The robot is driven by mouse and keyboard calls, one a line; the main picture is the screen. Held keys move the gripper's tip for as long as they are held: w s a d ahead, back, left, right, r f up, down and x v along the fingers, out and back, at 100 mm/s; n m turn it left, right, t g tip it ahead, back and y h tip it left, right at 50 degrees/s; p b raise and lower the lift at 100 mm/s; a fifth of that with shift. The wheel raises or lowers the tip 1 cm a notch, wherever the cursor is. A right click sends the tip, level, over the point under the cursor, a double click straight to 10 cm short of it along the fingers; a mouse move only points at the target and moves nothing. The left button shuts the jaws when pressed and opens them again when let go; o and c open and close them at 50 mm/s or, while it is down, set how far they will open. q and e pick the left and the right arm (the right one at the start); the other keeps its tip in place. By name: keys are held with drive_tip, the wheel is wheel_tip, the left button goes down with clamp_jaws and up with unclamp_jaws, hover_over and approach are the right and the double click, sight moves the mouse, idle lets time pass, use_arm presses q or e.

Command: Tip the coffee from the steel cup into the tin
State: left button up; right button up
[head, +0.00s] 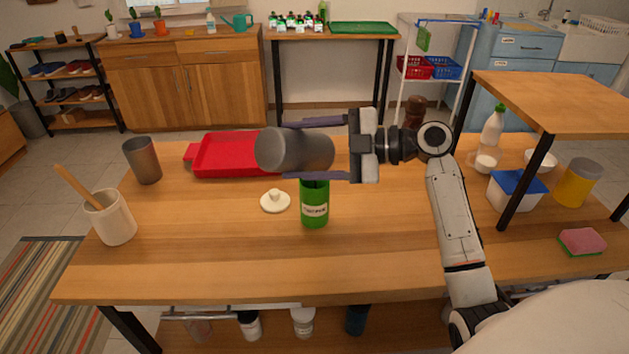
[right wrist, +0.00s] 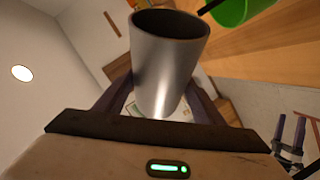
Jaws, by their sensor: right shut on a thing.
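My right gripper (head: 287,150) is shut on a steel cup (head: 310,150), with one finger on each side of it. The cup is held above the table, tipped well over in the head view. In the right wrist view the cup (right wrist: 165,65) shows its dark open mouth; I cannot make out any coffee inside. The green tin (head: 315,205), with a white label, stands upright on the table just below the cup. Its top is partly hidden by the cup and lower finger. The tin's green edge also shows in the right wrist view (right wrist: 240,10).
A white knobbed lid (head: 275,201) lies left of the tin. A red tray (head: 235,170) is behind. Another metal cup (head: 143,161) and a utensil crock (head: 110,219) stand at the left. A raised wooden shelf (head: 560,100) is at the right. The table's front middle is clear.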

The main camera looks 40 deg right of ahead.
drive_tip(key=shift+d+r+b, duration=0.2)
drive_tip(key=shift+d+b, duration=0.05)
drive_tip(key=shift+b, duration=0.2)
